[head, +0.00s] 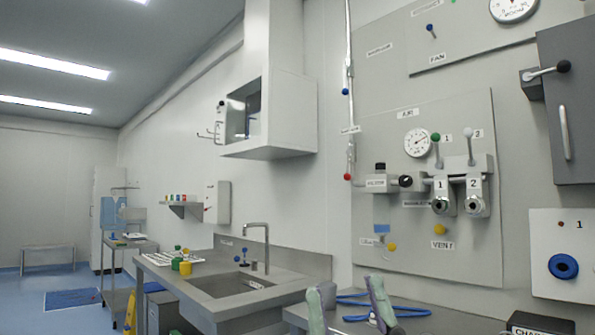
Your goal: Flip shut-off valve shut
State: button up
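A vertical pipe (349,60) runs down the wall at the left edge of the grey panel. A small label (349,130) too blurred to read sits on it. A lever with a red ball end (347,176) is low on this pipe, by the line into the panel; it may be the shut-off valve. A blue-ended handle (345,91) is higher up the pipe. Two levers, one green-tipped (436,137) and one white-tipped (469,133), stand upright on the manifold, marked 1 and 2. My gripper (348,302) is at the bottom edge, fingers apart and empty, well below the pipe fittings.
A steel sink counter (225,285) with a faucet (256,240) is at the left. A blue hose (400,311) lies on the lower surface behind my gripper. A grey cabinet (578,130) projects at the upper right. A white hood (285,115) juts from the wall left of the pipe.

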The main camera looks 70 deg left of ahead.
aim_at(347, 177)
jog(key=u, duration=1.75)
jog(key=i+j+z, duration=0.2)
jog(key=j, duration=0.15)
jog(key=i+j+z, duration=0.2)
jog(key=j, duration=0.2)
jog(key=i+j+z, duration=0.2)
jog(key=j, duration=0.2)
jog(key=i+j+z, duration=0.2)
jog(key=j, duration=0.2)
jog(key=j+z, duration=0.2)
jog(key=j, duration=0.25)
